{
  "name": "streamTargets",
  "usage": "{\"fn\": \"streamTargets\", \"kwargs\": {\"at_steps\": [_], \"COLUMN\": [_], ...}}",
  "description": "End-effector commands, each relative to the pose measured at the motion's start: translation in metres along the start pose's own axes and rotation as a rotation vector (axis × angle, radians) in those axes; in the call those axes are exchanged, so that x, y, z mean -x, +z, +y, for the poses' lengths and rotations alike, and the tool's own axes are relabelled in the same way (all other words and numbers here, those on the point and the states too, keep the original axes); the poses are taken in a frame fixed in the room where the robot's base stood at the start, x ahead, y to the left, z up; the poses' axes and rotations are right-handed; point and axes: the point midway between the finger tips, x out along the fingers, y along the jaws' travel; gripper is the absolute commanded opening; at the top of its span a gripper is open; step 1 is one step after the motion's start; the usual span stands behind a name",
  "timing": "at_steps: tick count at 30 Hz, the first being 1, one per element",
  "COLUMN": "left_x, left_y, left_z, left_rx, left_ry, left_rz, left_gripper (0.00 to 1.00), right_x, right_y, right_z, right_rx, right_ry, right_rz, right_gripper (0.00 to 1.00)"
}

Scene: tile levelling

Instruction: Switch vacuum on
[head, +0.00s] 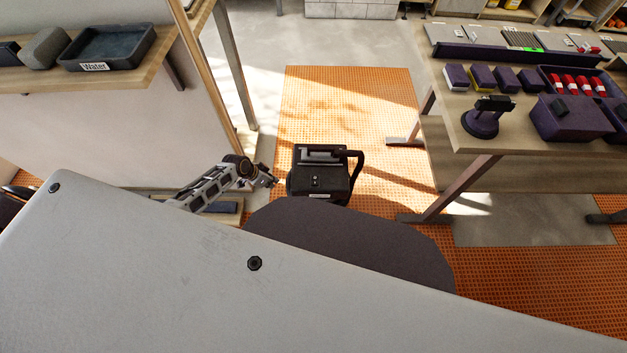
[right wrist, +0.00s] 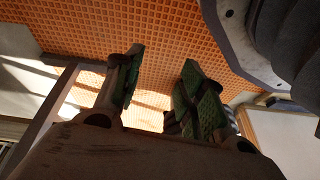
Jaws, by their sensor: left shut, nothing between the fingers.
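The black vacuum (head: 318,178) stands on the orange floor in the middle of the head view, with a handle on its right side and small controls on its front. My left gripper (head: 272,178) is just left of the vacuum, with its fingers shut and empty. The tips are close to the vacuum's left side; I cannot tell whether they touch it. My right gripper (right wrist: 165,68) shows in the right wrist view, its green-padded fingers apart with nothing between them.
A workbench (head: 459,131) with purple tool holders stands to the right. A shelf (head: 135,72) with a water tray (head: 108,47) is at the upper left. Orange floor matting (head: 350,95) lies clear behind the vacuum. My own body hides the foreground.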

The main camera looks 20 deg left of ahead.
Motion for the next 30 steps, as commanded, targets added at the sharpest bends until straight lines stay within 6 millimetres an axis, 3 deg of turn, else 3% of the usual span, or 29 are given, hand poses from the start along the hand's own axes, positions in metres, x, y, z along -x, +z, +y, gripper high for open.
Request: {"fn": "streamTargets", "kwargs": {"at_steps": [15,30], "left_x": [0.033,0.078], "left_y": [-0.077,-0.125], "left_z": [0.01,0.047], "left_rx": [-0.206,-0.443], "left_ry": [0.164,0.346], "left_rz": [0.108,0.205], "left_gripper": [0.0,0.0], "right_x": [0.027,0.069], "right_y": [-0.039,-0.068], "right_z": [-0.026,-0.049], "right_rx": [-0.011,-0.014], "right_ry": [-0.059,-0.117], "right_rz": [0.071,0.137], "right_gripper": [0.4,0.4]}}
